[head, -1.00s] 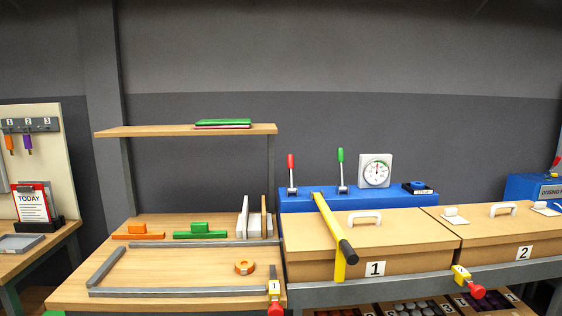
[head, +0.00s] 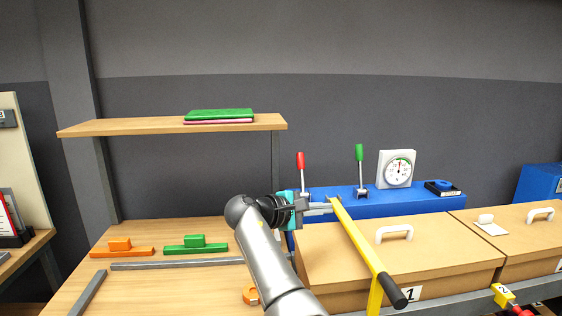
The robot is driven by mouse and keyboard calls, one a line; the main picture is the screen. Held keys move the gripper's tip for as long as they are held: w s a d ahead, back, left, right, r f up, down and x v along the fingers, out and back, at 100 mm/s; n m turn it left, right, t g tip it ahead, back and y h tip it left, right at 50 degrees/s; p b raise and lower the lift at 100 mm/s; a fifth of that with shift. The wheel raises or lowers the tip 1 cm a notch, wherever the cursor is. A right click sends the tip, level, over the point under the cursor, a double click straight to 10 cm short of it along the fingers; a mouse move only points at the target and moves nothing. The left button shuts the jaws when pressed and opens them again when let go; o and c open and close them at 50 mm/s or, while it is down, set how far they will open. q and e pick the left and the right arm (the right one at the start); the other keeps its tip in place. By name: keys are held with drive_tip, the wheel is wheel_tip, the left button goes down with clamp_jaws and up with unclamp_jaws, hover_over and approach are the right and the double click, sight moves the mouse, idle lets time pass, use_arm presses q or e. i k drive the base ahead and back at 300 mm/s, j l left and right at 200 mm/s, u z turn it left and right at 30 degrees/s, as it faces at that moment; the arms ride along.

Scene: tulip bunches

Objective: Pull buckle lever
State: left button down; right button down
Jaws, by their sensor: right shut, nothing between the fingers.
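A yellow lever bar (head: 358,242) with a black grip (head: 392,290) lies across the lid of the cardboard box marked 1 (head: 330,250). Its grip end sticks out past the box's front edge, above a yellow upright (head: 375,297). My right gripper (head: 326,208) is shut and empty. Its fingertips are at the left side of the bar's far end; I cannot tell whether they touch it. My left gripper is not in view.
A blue housing (head: 420,202) behind the box carries a red-topped lever (head: 300,162), a green-topped lever (head: 360,153) and a dial (head: 397,169). A white handle (head: 394,233) stands on the lid. A wooden shelf (head: 120,127) hangs at upper left.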

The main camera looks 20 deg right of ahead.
sight(300, 156)
drive_tip(key=i, duration=1.2)
